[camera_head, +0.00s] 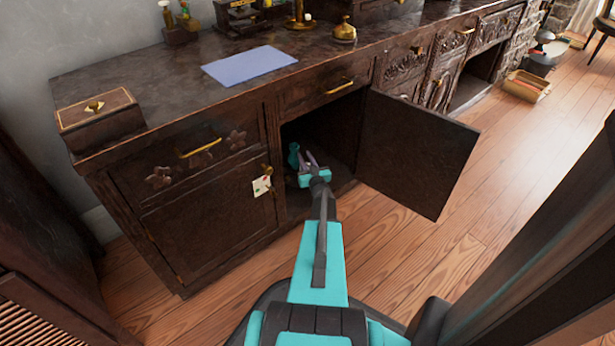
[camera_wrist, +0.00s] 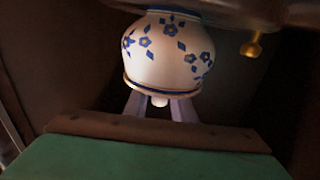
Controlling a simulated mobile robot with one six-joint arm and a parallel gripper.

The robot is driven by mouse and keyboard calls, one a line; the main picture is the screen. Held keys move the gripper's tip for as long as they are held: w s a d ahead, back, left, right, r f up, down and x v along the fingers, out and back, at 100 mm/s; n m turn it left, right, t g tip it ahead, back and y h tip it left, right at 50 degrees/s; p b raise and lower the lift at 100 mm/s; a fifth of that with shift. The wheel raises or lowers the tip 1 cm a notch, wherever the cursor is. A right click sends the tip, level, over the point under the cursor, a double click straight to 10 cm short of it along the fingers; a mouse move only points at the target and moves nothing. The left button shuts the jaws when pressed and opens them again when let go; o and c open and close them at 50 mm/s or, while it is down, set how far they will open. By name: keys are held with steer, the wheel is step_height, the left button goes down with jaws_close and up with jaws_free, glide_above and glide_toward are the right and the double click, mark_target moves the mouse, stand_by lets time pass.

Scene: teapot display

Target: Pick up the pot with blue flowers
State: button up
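The pot with blue flowers (camera_wrist: 168,52) is white with blue blossoms and leaves and a gold band. It fills the upper middle of the wrist view and appears upside down there, its small white knob (camera_wrist: 160,100) pointing down in the picture. My gripper (camera_wrist: 160,108) has its two pale purple fingers apart, one on each side of the knob. I cannot tell whether they touch the pot. In the head view my gripper (camera_head: 307,160) reaches into the open cabinet (camera_head: 340,135). The pot cannot be made out there.
The open cabinet door (camera_head: 415,150) stands to the right of my arm. The dark sideboard top (camera_head: 160,90) carries a blue sheet (camera_head: 249,65), a box (camera_head: 98,115) and brass items. A card (camera_head: 262,186) is on the closed left door. Wooden floor (camera_head: 500,150) is free at right.

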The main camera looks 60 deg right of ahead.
stand_by(0.5)
jaws_close()
steer(key=shift+r, duration=0.1)
steer(key=shift+r+p, duration=0.65)
steer(key=shift+r, duration=0.15)
step_height(320, 180, up, 2)
steer(key=shift+r+p, duration=0.1)
steer(key=shift+p, duration=0.6)
steer(key=w+a+r+p+v, duration=0.1)
steer(key=p+v, duration=0.3)
steer(key=v, duration=1.1)
steer(key=shift+a, duration=0.6)
steer(key=shift+s, duration=0.1)
